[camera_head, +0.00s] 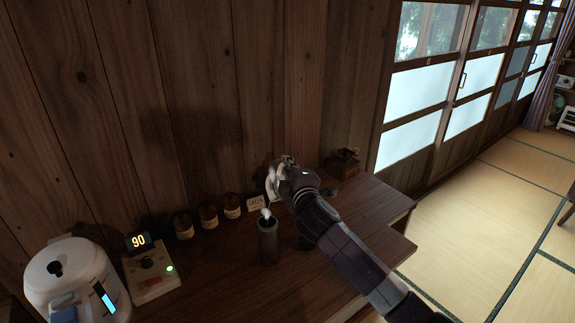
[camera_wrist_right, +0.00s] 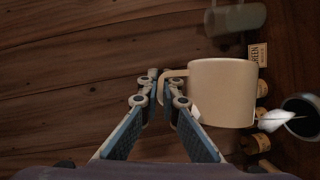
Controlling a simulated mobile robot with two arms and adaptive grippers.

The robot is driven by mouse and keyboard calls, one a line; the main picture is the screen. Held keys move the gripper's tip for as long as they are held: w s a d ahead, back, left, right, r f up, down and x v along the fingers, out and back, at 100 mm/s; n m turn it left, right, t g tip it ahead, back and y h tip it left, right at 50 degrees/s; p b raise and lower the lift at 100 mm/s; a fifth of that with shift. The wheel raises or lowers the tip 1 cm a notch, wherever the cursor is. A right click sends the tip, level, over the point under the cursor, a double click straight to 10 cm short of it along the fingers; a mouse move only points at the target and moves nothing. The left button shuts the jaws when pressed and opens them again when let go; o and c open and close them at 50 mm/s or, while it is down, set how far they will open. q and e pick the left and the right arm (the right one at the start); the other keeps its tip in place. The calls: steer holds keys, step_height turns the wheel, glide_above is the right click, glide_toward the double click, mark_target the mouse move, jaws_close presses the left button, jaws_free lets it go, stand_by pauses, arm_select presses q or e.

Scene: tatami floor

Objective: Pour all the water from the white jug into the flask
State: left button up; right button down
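My right gripper (camera_head: 284,177) is shut on the handle of the white jug (camera_head: 272,184), above the back of the wooden counter. In the right wrist view the jug (camera_wrist_right: 222,92) is large, and its handle sits between the fingertips (camera_wrist_right: 161,90). The jug looks tilted relative to the wall planks; its inside is hidden. The dark cylindrical flask (camera_head: 268,244) stands upright on the counter, below and left of the gripper. A small white shape shows at its mouth; I cannot tell if it is water. The flask's dark opening (camera_wrist_right: 303,105) also shows in the wrist view. My left gripper is not in view.
A white kettle (camera_head: 75,280) and a control box (camera_head: 151,272) reading 90 stand at left. A dark wooden box (camera_head: 343,161) stands at the back right. The front counter is mostly clear.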

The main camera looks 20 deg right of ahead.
steer(key=shift+a+r, duration=0.1)
steer(key=shift+a, duration=0.15)
steer(key=shift+s+b, duration=0.1)
steer(key=shift+b, duration=0.35)
steer(key=shift+w+d, duration=0.25)
steer(key=shift+d, duration=0.35)
arm_select(q)
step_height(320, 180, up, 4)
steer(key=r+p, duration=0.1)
steer(key=p, duration=0.4)
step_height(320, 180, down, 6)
steer(key=b, duration=0.5)
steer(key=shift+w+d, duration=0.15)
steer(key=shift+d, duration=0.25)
arm_select(e)
steer(key=w+d+f+m+g+y, duration=0.1)
steer(key=d+f+m+g+y, duration=0.3)
steer(key=f+m, duration=0.6)
steer(key=shift+w+d+m+y, duration=0.4)
steer(key=shift+m+y, duration=0.2)
